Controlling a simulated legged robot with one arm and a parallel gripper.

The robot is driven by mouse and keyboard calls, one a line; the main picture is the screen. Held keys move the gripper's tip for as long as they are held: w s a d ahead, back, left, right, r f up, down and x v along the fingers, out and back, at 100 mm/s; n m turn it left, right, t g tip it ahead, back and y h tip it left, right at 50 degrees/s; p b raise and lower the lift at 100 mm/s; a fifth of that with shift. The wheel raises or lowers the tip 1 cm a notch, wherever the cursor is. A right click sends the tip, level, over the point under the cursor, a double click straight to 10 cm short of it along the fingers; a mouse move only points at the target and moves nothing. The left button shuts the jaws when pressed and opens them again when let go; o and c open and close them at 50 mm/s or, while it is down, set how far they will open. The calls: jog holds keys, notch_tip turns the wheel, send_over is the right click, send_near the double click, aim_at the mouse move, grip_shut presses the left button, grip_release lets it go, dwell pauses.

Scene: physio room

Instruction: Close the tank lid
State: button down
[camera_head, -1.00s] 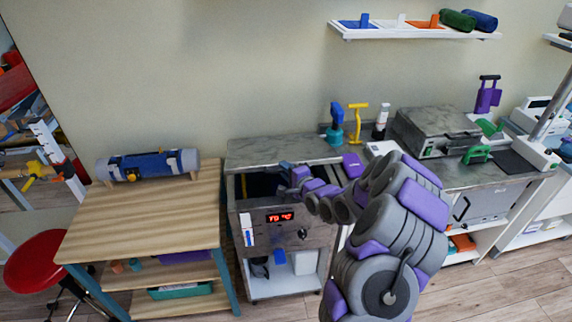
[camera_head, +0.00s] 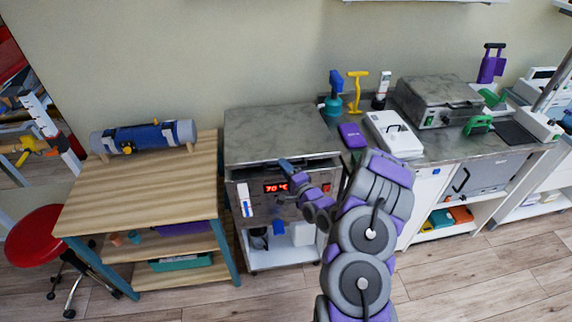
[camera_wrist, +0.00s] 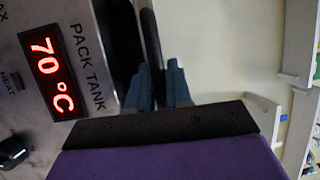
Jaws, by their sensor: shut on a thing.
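The tank lid (camera_head: 275,130) is a grey marbled slab that now covers the top of the pack tank (camera_head: 310,220). A narrow dark gap shows under its front edge, so I cannot tell whether it is fully seated. My gripper (camera_head: 284,166) is at the lid's front edge, above the tank's red 70 °C display (camera_head: 276,187). In the wrist view, my gripper's blue-grey fingertips (camera_wrist: 158,86) are on either side of a dark bar, the lid handle (camera_wrist: 150,35), and shut on it. The tank's front panel with its display (camera_wrist: 50,72) lies at left there.
A wooden table (camera_head: 150,190) stands left of the tank, with a blue roll (camera_head: 145,137) on it. The counter at right holds a purple box (camera_head: 352,135), a white case (camera_head: 393,133) and a metal unit (camera_head: 438,100). A red stool (camera_head: 35,235) stands at far left.

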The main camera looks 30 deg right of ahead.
jog(key=shift+a, duration=0.25)
jog(key=c, duration=1.4)
grip_release()
jog(key=shift+c, duration=0.2)
jog(key=o, duration=0.3)
jog(key=shift+a+r, duration=0.1)
jog(key=shift+a, duration=0.2)
jog(key=shift+d, duration=0.4)
jog(key=shift+s+d, duration=0.15)
jog(key=shift+s, duration=0.2)
jog(key=s+p, duration=0.1)
jog(key=s, duration=0.4)
jog(key=s+d+f+p, duration=0.1)
jog(key=s, duration=0.5)
jog(key=s+p, duration=0.1)
jog(key=s, duration=0.4)
jog(key=shift+s+d+f, duration=0.2)
jog(key=shift+d+f, duration=0.1)
jog(key=shift+f, duration=0.05)
